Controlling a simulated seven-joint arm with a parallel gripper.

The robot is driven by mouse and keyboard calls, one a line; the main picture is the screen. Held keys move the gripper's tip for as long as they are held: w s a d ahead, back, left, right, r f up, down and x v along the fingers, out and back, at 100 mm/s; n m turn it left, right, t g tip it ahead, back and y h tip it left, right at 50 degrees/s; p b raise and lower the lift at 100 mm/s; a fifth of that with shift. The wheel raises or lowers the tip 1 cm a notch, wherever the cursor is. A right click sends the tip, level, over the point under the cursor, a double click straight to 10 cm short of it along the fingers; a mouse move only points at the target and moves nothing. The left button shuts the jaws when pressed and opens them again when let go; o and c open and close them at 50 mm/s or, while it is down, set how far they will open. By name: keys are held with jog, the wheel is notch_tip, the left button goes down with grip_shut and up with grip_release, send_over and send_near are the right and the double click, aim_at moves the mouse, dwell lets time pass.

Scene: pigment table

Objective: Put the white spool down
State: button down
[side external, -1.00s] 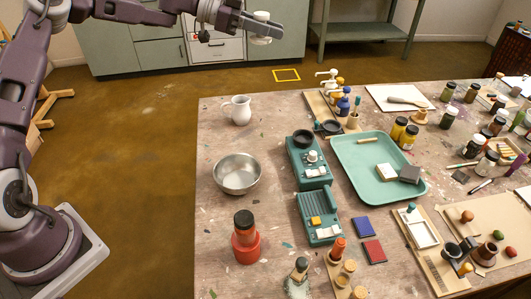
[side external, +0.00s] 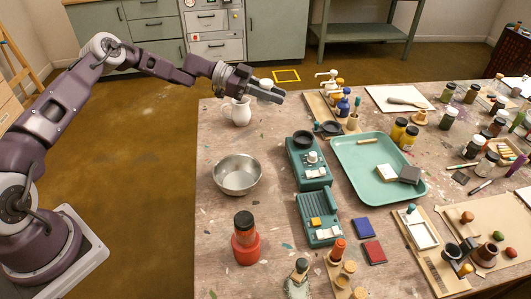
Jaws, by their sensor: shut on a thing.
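My gripper (side external: 268,92) is shut on the white spool (side external: 267,83), whose white top shows just above the fingers. It holds the spool in the air over the far left part of the table (side external: 222,140), just right of and above the white pitcher (side external: 239,114) in the picture. The fingers hide most of the spool's lower part. I cannot tell the exact height above the table.
A metal bowl (side external: 237,175) stands nearer, with a red-based jar (side external: 245,240) in front. Teal devices (side external: 308,160) and a teal tray (side external: 348,168) lie right. A pump bottle (side external: 328,80) stands at the back. Bare tabletop lies between pitcher and teal devices.

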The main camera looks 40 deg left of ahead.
notch_tip(320, 180, down, 18)
jog(key=shift+r, duration=0.2)
jog(key=c, duration=1.3)
grip_release()
